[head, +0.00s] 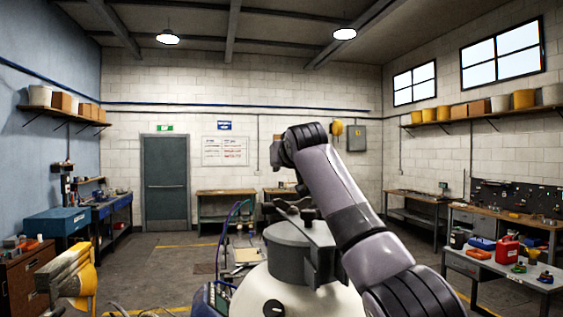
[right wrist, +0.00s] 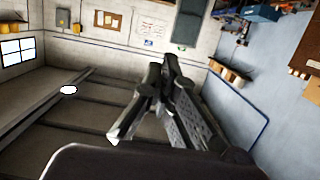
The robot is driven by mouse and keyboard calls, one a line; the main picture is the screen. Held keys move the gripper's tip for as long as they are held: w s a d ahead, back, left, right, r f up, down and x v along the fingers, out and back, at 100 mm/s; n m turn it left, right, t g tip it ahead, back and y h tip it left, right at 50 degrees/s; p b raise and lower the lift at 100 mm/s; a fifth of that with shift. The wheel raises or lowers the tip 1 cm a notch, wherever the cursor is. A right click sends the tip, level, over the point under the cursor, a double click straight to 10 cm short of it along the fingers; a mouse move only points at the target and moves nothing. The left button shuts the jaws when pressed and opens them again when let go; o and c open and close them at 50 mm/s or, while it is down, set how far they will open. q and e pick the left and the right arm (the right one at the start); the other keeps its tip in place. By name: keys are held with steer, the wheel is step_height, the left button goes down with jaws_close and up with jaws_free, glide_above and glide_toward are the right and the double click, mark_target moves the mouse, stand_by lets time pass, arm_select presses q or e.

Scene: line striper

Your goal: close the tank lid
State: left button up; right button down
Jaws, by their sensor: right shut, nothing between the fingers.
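A white tank (head: 318,298) stands at the bottom middle of the head view. A round grey lid or collar (head: 288,245) with a flat top sits on it, and dark handle-like parts (head: 294,207) show above that. I cannot tell whether the lid is fully seated. My right arm crosses in front and hides the tank's right side. My right gripper (right wrist: 161,72) is shut and empty in the right wrist view, pointing toward the back wall. In the head view its end is above the lid, apart from it, and mostly hidden by my wrist. My left gripper is not in view.
A tan and yellow object (head: 72,278) stands at the lower left. Hoses (head: 226,228) rise left of the tank. A bench with a red can (head: 507,250) is at the right. A door (head: 166,180) and workbenches line the back wall. Open floor lies left of the tank.

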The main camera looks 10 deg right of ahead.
steer(key=shift+s, duration=0.15)
steer(key=s+r, duration=0.2)
steer(key=s, duration=0.9)
steer(key=shift+s+d, duration=0.2)
